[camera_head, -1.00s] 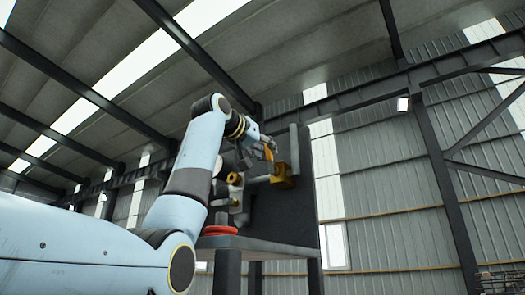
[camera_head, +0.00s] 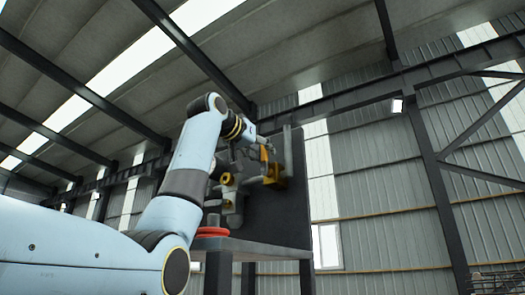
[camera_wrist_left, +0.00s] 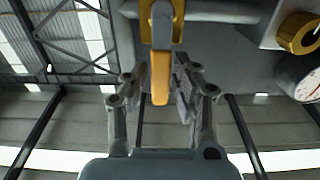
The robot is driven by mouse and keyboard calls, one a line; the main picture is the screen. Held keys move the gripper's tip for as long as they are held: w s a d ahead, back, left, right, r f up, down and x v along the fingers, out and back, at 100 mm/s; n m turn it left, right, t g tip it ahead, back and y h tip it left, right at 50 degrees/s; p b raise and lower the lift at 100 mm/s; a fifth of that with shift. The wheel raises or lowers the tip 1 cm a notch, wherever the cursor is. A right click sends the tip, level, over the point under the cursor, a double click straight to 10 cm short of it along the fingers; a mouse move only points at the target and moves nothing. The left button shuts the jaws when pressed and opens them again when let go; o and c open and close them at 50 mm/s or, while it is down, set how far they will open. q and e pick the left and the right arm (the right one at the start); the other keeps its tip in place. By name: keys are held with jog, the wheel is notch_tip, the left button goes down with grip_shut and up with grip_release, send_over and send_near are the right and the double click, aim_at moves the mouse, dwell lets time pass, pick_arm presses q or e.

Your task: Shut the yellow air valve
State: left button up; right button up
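The yellow air valve (camera_head: 275,174) is mounted on a pipe on the dark upright panel. Its orange lever (camera_wrist_left: 160,84) shows in the left wrist view, pointing straight down the picture from the yellow valve body (camera_wrist_left: 167,12). My left gripper (camera_wrist_left: 160,85) is open, with one finger on each side of the lever and a visible gap on both sides. In the head view my left gripper (camera_head: 264,145) is small and partly merges with the valve, so contact cannot be told there. My right gripper is not in view.
Grey pipes and a yellow round knob (camera_head: 226,178) are left of the valve. A red round part (camera_head: 212,232) sits on the table. A gauge (camera_wrist_left: 310,86) is at the wrist view's right edge.

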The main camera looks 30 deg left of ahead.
pick_arm(q)
jog(key=shift+o, duration=1)
jog(key=shift+s, duration=0.25)
jog(key=s, duration=1.1)
jog(key=shift+s+a, duration=0.25)
jog(key=shift+a, duration=0.2)
jog(key=shift+f, duration=0.1)
